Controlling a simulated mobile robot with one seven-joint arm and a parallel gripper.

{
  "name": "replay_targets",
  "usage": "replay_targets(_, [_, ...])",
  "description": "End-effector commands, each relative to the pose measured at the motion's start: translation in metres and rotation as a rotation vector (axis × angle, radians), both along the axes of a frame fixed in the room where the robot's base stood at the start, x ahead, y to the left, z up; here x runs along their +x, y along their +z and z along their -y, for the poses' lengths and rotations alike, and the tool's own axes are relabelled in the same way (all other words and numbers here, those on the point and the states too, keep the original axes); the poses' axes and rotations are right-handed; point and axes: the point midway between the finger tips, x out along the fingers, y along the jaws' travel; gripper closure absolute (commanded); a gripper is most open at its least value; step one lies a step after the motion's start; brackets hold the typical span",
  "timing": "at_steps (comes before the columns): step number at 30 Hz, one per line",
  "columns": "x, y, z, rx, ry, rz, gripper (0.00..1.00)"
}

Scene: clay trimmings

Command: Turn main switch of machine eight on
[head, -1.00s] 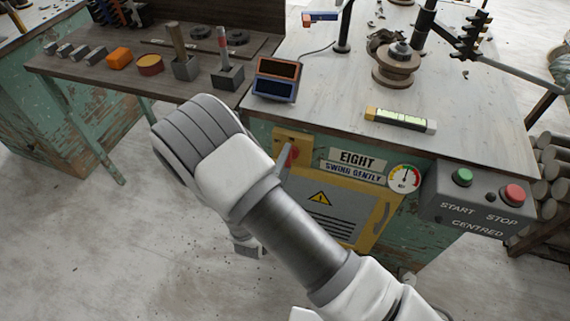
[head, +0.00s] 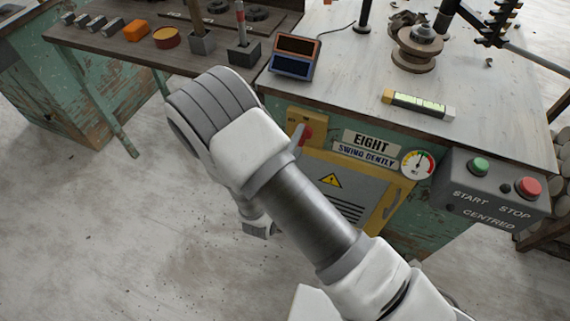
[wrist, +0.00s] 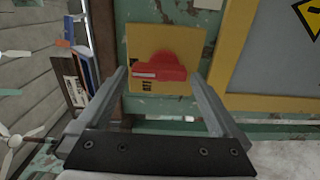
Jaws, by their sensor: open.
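The main switch of machine eight is a red knob (head: 306,133) on a yellow plate (head: 292,114), left of the EIGHT sign (head: 370,139). My arm partly covers it in the head view. In the wrist view the red knob (wrist: 165,66) shows in front of its yellow plate (wrist: 196,38), with its bar lying about level and a pale mark at its left end. Small dark lettering below it is hard to read. My gripper (wrist: 158,76) is open, one finger on each side of the knob in the picture. I cannot tell whether they touch it.
A yellow-framed warning panel (wrist: 243,60) is right of the switch. A gauge (head: 417,164) and a START/STOP box (head: 493,190) are farther right. The bench top (head: 350,75) holds a level (head: 418,104) and a two-part display box (head: 294,57). Floor to the left is clear.

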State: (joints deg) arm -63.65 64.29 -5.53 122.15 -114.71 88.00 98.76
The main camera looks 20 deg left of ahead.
Motion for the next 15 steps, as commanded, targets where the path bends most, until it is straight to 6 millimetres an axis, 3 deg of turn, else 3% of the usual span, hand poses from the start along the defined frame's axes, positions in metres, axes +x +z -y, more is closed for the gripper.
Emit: replay_targets(15, [-0.117,0.001,-0.01,-0.002,0.006,-0.001,0.0])
